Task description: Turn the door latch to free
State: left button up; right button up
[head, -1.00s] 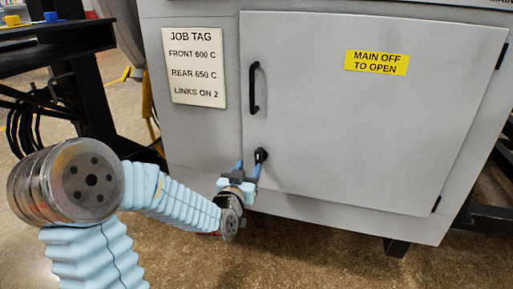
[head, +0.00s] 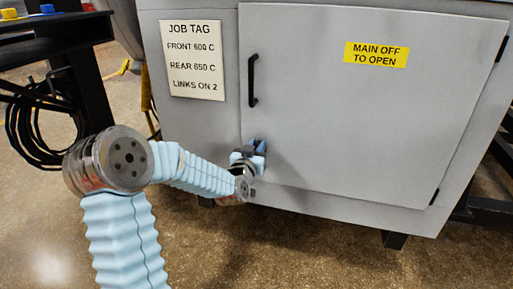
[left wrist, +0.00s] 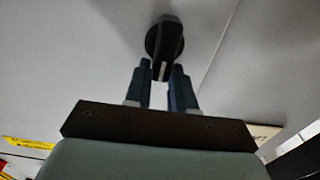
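The door latch (left wrist: 165,38) is a black knob with a bar grip and a pale line on its end, on the grey furnace door (head: 340,120). In the left wrist view it stands just beyond my fingers, with the bar's lower end between the fingertips. In the head view my gripper largely hides it. My left gripper (head: 252,151) is at the door's lower left. Its two fingers show apart in the left wrist view (left wrist: 160,75), on either side of the bar's end; I cannot tell whether they touch it. My right gripper is not in view.
A black door handle (head: 252,80) is above the latch. A yellow sign (head: 376,55) reads MAIN OFF TO OPEN. A job tag (head: 193,60) is on the panel left of the door. A dark stand with cables (head: 85,80) is at the left. The floor in front is clear.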

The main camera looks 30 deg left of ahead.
aim_at(268, 146)
pick_arm(q)
grip_shut()
jog(key=m+b, duration=0.2)
jog(key=m, duration=0.1)
jog(key=d+m+b, duration=0.1)
jog(key=m+b, duration=0.1)
jog(key=m, duration=0.2)
jog(key=d+f+m+b, duration=0.1)
jog(key=m+b, duration=0.1)
jog(key=m, duration=0.2)
jog(key=shift+w+d, duration=0.1)
jog(key=shift+w, duration=0.15)
jog(key=m, duration=0.4)
jog(key=shift+d+f+m, duration=0.15)
jog(key=shift+f+m, duration=0.25)
